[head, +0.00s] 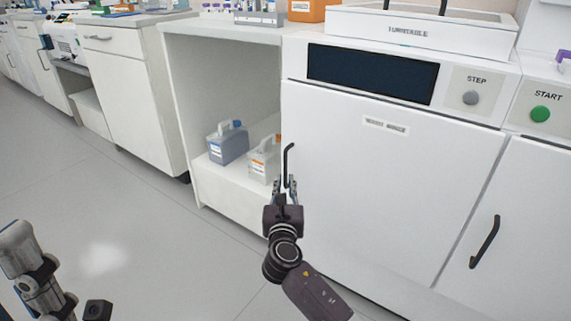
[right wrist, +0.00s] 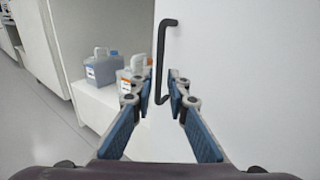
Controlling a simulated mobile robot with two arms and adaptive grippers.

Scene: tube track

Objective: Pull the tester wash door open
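The tester wash door (head: 375,190) is a large white panel under a dark display, with a small label near its top that is too blurred to read surely. It looks shut, flush with the cabinet front. Its black vertical bar handle (head: 288,165) is at the door's left edge; the handle also shows in the right wrist view (right wrist: 161,60). My right gripper (head: 285,184) is open at the handle's lower part. In the right wrist view the handle's lower part shows between the two fingertips, with gaps on both sides. My left arm shows at the lower left, its fingers out of sight.
An open shelf (head: 222,185) left of the door holds a blue-grey jug (head: 228,145) and a white jug (head: 262,162). A second door with a black handle (head: 485,242) is on the right. The floor (head: 120,215) in front and to the left is clear.

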